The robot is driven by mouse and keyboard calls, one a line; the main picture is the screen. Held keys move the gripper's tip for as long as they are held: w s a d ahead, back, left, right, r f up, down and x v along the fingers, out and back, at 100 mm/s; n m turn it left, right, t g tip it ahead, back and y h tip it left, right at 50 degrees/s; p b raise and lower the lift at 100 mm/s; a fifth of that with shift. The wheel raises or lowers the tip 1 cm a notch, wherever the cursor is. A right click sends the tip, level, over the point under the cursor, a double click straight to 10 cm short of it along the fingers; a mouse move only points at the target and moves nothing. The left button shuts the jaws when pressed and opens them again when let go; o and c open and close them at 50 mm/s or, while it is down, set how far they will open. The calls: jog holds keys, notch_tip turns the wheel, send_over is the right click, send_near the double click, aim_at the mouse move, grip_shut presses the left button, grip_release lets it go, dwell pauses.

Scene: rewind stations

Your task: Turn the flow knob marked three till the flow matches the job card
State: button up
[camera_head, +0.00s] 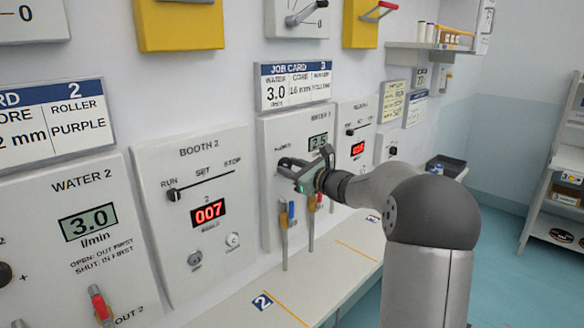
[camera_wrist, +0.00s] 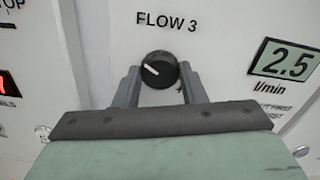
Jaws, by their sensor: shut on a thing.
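The black flow knob (camera_wrist: 160,72) sits under the label FLOW 3 in the wrist view. Its white pointer line points to the upper left, and a plus sign shows at its lower right. My gripper (camera_wrist: 159,76) has one finger on each side of the knob and is shut on it. The flow display (camera_wrist: 287,62) reads 2.5 l/min. The job card 3 (camera_head: 294,86) above the panel gives water 3.0 l/min.
Red-handled and blue-handled valves (camera_head: 283,215) hang just below my gripper. The WATER 2 panel (camera_head: 85,240), with its display at 3.0, and the BOOTH 2 panel (camera_head: 195,215) stand to the left. A narrow ledge (camera_head: 232,312) runs below the panels.

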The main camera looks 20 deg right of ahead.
jog(key=o, duration=1)
jog(key=b+v, duration=0.3)
jog(key=v, duration=1.4)
jog(key=shift+s+b, duration=0.15)
jog(key=shift+b, duration=0.25)
jog(key=shift+d, duration=0.15)
